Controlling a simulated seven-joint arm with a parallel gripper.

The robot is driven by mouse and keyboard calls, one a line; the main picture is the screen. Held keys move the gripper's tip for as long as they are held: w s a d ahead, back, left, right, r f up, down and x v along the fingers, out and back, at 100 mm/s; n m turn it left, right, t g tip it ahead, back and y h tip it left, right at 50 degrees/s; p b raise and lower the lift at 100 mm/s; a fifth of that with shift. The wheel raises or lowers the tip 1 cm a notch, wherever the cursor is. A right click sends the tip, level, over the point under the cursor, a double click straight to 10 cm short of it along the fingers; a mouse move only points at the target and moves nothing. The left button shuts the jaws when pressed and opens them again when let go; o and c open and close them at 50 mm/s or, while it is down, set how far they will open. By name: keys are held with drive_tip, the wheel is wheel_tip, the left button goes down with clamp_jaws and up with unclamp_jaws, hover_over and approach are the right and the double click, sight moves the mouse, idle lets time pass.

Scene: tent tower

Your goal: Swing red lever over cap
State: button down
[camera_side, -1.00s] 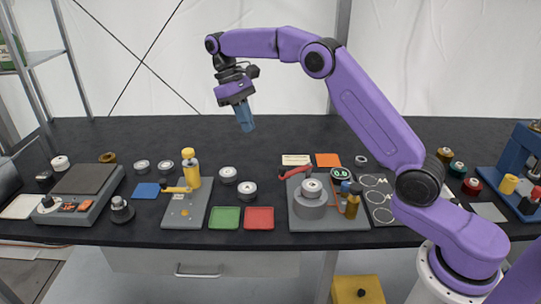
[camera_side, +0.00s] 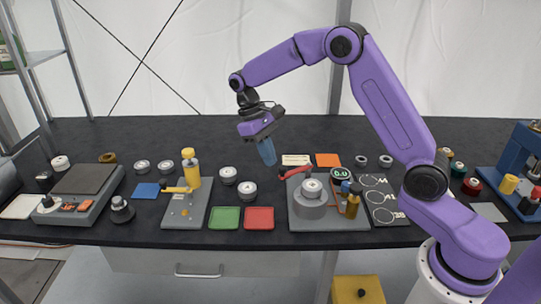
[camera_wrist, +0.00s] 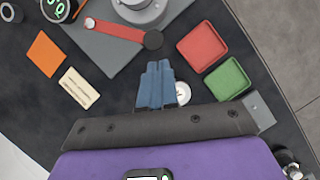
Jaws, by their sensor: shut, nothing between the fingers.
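The red lever (camera_side: 296,169) is on the grey plate (camera_side: 345,222) of the station, behind the grey round holder. A silver-white cap (camera_side: 312,185) sits in the middle of that holder. In the wrist view the red lever (camera_wrist: 116,31) ends in a dark round knob (camera_wrist: 153,40), and it lies beside the holder (camera_wrist: 140,10), not over it. My gripper (camera_side: 270,162) has blue fingers, shut and empty, in the air to the left of the lever knob. In the wrist view my fingertips (camera_wrist: 157,66) point toward the knob with a gap between.
A green tray (camera_side: 225,218) and a red tray (camera_side: 259,218) lie left of the station. An orange square (camera_side: 328,160) and a cream label card (camera_side: 297,160) lie behind it. The table behind is mostly clear.

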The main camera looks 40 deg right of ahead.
drive_tip(key=shift+s, duration=0.35)
drive_tip(key=shift+s, duration=0.1)
drive_tip(key=shift+s+a+n, duration=0.1)
drive_tip(key=shift+s+n, duration=0.1)
drive_tip(key=shift+n, duration=0.2)
drive_tip(key=shift+s+a, duration=0.1)
drive_tip(key=shift+s, duration=0.15)
drive_tip(key=shift+s+d+n+t+h, duration=0.1)
drive_tip(key=shift+s+n+t+h, duration=0.4)
drive_tip(key=shift+s+n, duration=1.25)
drive_tip(key=shift+s+d+n+t+h, duration=0.1)
drive_tip(key=shift+s+n+t+h, duration=0.4)
drive_tip(key=shift+s+n, duration=1.2)
drive_tip(key=shift+s+d+n+t+h, duration=0.1)
drive_tip(key=shift+s+n+t+h, duration=0.4)
drive_tip(key=shift+s+n, duration=1.25)
drive_tip(key=shift+w+n, duration=0.25)
drive_tip(key=shift+n, duration=0.15)
